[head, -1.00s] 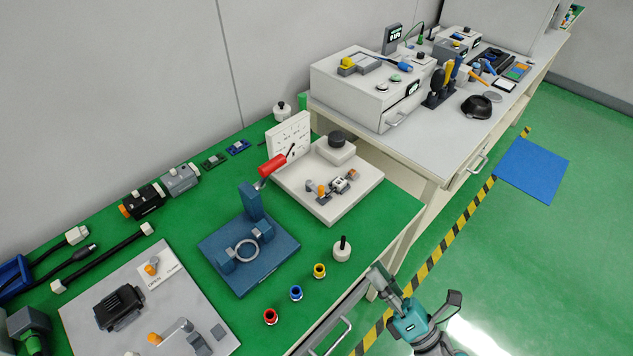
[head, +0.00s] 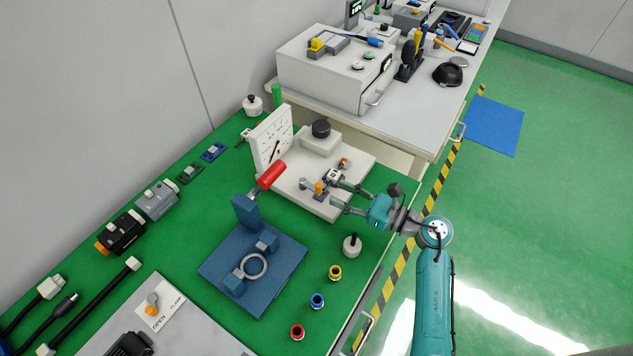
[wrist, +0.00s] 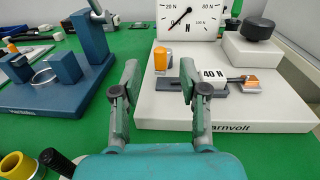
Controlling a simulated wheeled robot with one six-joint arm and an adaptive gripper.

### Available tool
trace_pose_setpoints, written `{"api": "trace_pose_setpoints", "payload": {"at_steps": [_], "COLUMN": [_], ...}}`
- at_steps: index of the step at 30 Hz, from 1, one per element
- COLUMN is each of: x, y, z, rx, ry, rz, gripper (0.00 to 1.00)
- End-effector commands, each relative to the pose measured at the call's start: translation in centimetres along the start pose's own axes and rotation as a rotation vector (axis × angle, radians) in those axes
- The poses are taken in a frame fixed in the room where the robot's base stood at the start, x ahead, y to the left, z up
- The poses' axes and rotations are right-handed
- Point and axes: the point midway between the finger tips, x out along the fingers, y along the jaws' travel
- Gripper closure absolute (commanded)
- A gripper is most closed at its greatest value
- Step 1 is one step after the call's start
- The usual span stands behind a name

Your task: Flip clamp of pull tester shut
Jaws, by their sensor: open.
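The pull tester is a white base (head: 355,153) with an upright dial plate (head: 272,138), also in the wrist view (wrist: 188,22). A small orange-tipped part (head: 319,188), which looks like the clamp lever, stands upright at the base's near end. In the wrist view this orange part (wrist: 161,57) shows just beyond and between my fingertips. A grey holder with a "40 N" block (wrist: 212,75) and a small orange block (wrist: 251,83) lie to its right. My gripper (head: 336,190) is open and empty at the base's right edge; its fingers also show in the wrist view (wrist: 158,80). No contact is visible.
A blue fixture (head: 252,268) with a ring and red-handled lever stands left of the tester. A black knob (head: 321,128) tops a white block behind.

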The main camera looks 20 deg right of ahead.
Motion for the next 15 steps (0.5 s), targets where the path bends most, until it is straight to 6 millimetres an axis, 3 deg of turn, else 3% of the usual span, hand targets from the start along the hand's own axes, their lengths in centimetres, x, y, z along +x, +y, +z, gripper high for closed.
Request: {"api": "trace_pose_setpoints", "payload": {"at_steps": [6, 15], "x": [3.9, 6.8], "y": [0.1, 0.1], "z": [0.1, 0.1], "rx": [0.001, 0.002], "ry": [-0.002, -0.002], "rz": [0.003, 0.001], "gripper": [0.57, 0.57]}}
